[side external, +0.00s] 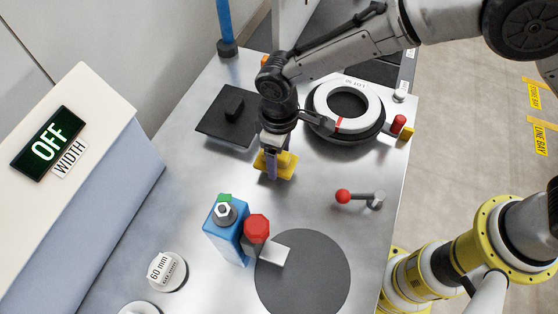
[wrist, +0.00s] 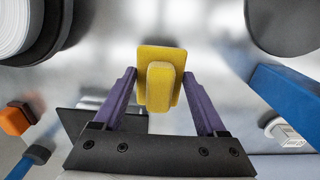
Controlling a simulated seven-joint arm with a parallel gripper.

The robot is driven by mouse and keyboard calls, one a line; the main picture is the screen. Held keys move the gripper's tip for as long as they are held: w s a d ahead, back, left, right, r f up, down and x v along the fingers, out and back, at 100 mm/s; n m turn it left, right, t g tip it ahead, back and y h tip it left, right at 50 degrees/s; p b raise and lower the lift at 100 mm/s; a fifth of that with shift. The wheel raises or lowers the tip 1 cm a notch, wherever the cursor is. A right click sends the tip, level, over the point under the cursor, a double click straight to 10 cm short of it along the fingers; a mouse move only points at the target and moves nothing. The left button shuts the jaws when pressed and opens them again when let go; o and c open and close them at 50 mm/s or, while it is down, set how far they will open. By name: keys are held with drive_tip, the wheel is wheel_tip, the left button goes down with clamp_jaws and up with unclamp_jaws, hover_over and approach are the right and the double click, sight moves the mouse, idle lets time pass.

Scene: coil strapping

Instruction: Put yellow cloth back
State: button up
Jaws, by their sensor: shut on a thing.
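The yellow cloth (side external: 287,166) looks like a flat yellow pad with a raised yellow grip block on top. It is at the middle of the metal table in the side view, and also in the wrist view (wrist: 159,58). My gripper (side external: 271,168) points down over it, its purple fingers shut on the raised block. In the wrist view my gripper (wrist: 160,82) has a finger on each side of the block. I cannot tell whether the pad touches the table or hangs just above it.
A black square plate (side external: 215,128) with a small block lies left of my gripper. A white coil (side external: 322,93) on a black disc stands behind right. A red-knobbed lever (side external: 358,197), a blue device (side external: 223,232) and a grey disc (side external: 310,285) are nearer. Bare metal surrounds the cloth.

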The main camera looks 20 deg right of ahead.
sight(279, 165)
drive_tip(key=shift+f, duration=1.5)
drive_tip(key=shift+f, duration=0.15)
drive_tip(key=o, duration=1.2)
drive_tip(key=shift+o, duration=0.2)
